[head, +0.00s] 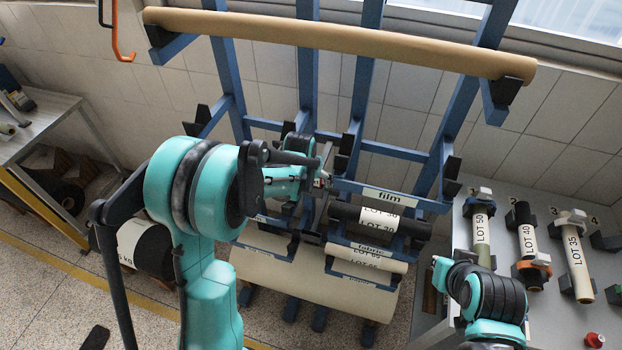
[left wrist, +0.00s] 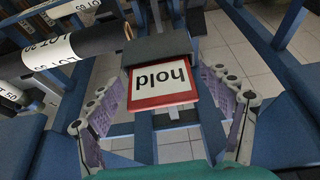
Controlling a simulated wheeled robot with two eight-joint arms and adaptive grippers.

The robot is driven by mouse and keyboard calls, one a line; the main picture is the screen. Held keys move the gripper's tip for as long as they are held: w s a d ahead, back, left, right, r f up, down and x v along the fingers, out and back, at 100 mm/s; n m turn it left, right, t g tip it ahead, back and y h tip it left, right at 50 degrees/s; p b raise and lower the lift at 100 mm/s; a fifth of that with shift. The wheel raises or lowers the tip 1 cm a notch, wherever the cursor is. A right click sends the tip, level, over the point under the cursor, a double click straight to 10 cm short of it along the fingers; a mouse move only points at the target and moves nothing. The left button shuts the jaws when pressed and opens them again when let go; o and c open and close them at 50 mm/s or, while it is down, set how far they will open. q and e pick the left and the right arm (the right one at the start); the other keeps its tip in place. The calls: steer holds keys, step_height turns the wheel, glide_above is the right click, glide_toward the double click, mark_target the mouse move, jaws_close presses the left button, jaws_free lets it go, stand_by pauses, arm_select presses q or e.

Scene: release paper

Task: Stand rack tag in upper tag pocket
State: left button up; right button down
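A white rack tag (left wrist: 160,82) with a red border and the word "hold" upside down shows in the left wrist view. Its far edge meets a dark grey block (left wrist: 163,47) on the blue rack, which looks like a pocket; I cannot tell how deep the tag sits. My left gripper (left wrist: 163,88) is open, with one finger on each side of the tag and a gap on both sides. In the head view my left gripper (head: 322,181) is small and partly hidden at the rack. I cannot make out the tag there.
The blue rack (head: 364,75) carries a long brown roll (head: 330,42) on top and film and fabric rolls lower down. A black roll (left wrist: 90,47) lies left of the tag. A grey table (head: 545,240) with LOT rolls stands at the right.

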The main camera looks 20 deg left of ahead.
arm_select(q)
steer(key=shift+r, duration=0.15)
steer(key=shift+s+r, duration=0.15)
steer(key=shift+r, duration=0.2)
steer(key=v, duration=1.1)
steer(key=s+r+t, duration=0.2)
steer(key=s, duration=1.9)
steer(key=shift+s+r+t, duration=0.15)
steer(key=shift+r+t, duration=0.15)
steer(key=shift+r, duration=0.05)
step_height(320, 180, down, 30)
steer(key=b, duration=2.9)
steer(key=shift+r, duration=0.2)
